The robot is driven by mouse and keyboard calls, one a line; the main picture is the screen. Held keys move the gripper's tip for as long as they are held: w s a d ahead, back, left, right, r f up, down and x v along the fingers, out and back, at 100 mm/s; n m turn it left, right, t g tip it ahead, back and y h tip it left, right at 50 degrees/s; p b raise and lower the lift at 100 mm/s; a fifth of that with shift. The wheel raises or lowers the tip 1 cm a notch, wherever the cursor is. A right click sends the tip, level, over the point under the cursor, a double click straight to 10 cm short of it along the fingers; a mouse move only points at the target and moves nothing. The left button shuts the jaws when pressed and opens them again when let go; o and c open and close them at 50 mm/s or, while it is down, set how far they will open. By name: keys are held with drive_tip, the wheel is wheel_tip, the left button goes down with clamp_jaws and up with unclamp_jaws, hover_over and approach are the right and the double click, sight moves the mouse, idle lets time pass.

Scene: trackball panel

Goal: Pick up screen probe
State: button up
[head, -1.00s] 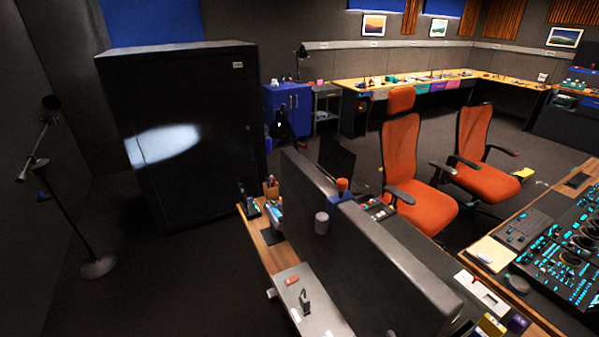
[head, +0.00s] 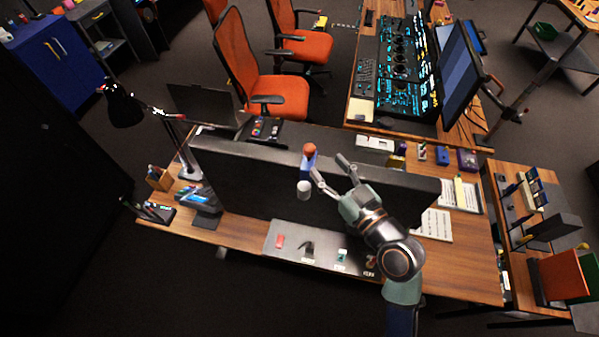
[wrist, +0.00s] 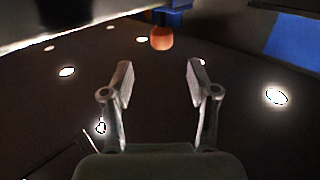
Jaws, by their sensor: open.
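What looks like the screen probe sits on the top edge of the dark monitor (head: 252,180). It has an orange rounded knob (head: 309,149), a blue body (head: 307,169) and a pale grey cylinder (head: 304,189) hanging on the near side. My gripper (head: 327,165) is open and empty just right of the blue body. In the wrist view, the orange knob (wrist: 161,38) appears beyond and between the open fingertips (wrist: 160,72), near the top. Part of the blue body (wrist: 175,15) shows above it. Contact is not visible.
The monitor stands on a wooden desk (head: 465,276). A grey mat (head: 318,238) with small items lies in front. A desk lamp (head: 125,105) stands left. A control console (head: 400,75) and orange chairs (head: 265,95) are behind.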

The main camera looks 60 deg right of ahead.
sight(313, 151)
drive_tip(key=p+x, duration=0.2)
drive_tip(key=x, duration=0.5)
drive_tip(key=shift+w+p, duration=0.15)
drive_tip(key=shift+p, duration=0.25)
drive_tip(key=shift+w+d+f, duration=0.1)
drive_tip(key=shift+w+d, duration=0.05)
drive_tip(key=shift+w, duration=0.1)
clamp_jaws()
